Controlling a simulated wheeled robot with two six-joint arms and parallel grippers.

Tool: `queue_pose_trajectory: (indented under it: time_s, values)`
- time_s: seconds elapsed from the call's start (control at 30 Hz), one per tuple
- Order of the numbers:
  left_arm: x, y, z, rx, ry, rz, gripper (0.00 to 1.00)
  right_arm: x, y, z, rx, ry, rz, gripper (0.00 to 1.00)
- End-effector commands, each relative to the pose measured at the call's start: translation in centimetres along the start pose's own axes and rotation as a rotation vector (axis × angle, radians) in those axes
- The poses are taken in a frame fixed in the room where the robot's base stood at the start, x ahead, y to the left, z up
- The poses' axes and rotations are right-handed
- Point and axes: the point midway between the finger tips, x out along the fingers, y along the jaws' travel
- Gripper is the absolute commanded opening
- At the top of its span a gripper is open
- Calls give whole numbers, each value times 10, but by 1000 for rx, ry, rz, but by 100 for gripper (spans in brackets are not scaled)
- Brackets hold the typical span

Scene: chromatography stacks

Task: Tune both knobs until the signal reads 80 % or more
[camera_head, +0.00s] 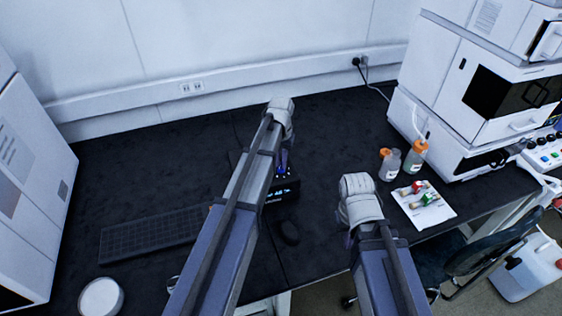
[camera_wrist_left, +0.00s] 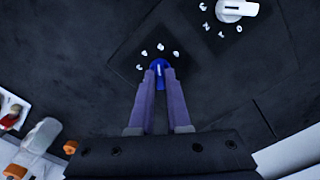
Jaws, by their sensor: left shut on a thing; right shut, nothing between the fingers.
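The black tuning box (camera_head: 283,210) stands mid-bench, partly hidden behind my left arm. Its small display (camera_head: 285,192) glows blue, but the reading is too small to make out. In the left wrist view, the purple fingers of my left gripper (camera_wrist_left: 160,72) are shut on a blue knob (camera_wrist_left: 159,65) with small white marks around it. A white knob (camera_wrist_left: 235,10) sits apart at the top right, with its own marks. My left gripper (camera_head: 283,162) points down at the box in the head view. My right gripper (camera_head: 348,240) is shut and empty right of the box, mostly hidden by its wrist.
A black mouse (camera_head: 288,232) and a keyboard (camera_head: 150,235) lie on the dark bench. Bottles with orange caps (camera_head: 414,158) and a white tray (camera_head: 437,215) with red and green items stand right. A white instrument stack (camera_head: 420,75) is at the far right.

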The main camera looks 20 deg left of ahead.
Motion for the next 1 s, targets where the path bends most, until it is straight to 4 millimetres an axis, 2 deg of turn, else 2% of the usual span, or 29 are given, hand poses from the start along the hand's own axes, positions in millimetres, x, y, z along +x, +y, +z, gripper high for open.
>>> queue_pose_trajectory:
  time_s: [0.3,0.8,0.83,1.0]
  values:
    - [0,0,0,98,0,0,0,0,0,0,0,0,0,0]
    - [0,0,0,112,0,0,0,0,0,0,0,0,0,0]
    - [0,0,0,112,0,0,18,0,0,0,0,0,0,0]
    - [0,0,0,112,0,0,37,0,0,0,0,0,0,0]
